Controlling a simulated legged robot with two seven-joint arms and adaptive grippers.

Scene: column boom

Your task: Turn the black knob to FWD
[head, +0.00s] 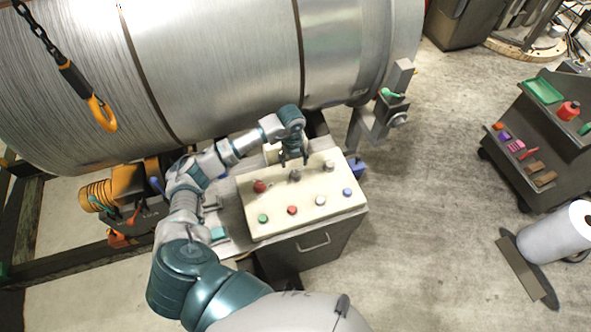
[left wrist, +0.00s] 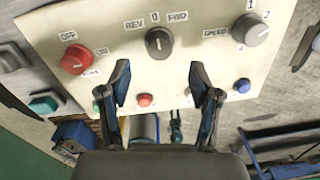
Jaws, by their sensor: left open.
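The black knob (left wrist: 159,41) is on a cream control panel (head: 278,200), under the marks REV, 0 and FWD. Its pale line looks roughly upright, near 0. In the head view the knob (head: 295,176) lies just below my left gripper (head: 294,161). In the left wrist view my left gripper (left wrist: 161,80) is open and empty. Its two fingers are spread on either side of the knob's line, with their tips short of the knob in the picture. I see no contact. My right gripper is not in view.
A red OFF/ON knob (left wrist: 75,60) and a grey SPEED knob (left wrist: 251,30) flank the black knob. Several coloured buttons, such as a red one (head: 292,210), line the panel's near edge. A large metal drum (head: 220,60) stands behind.

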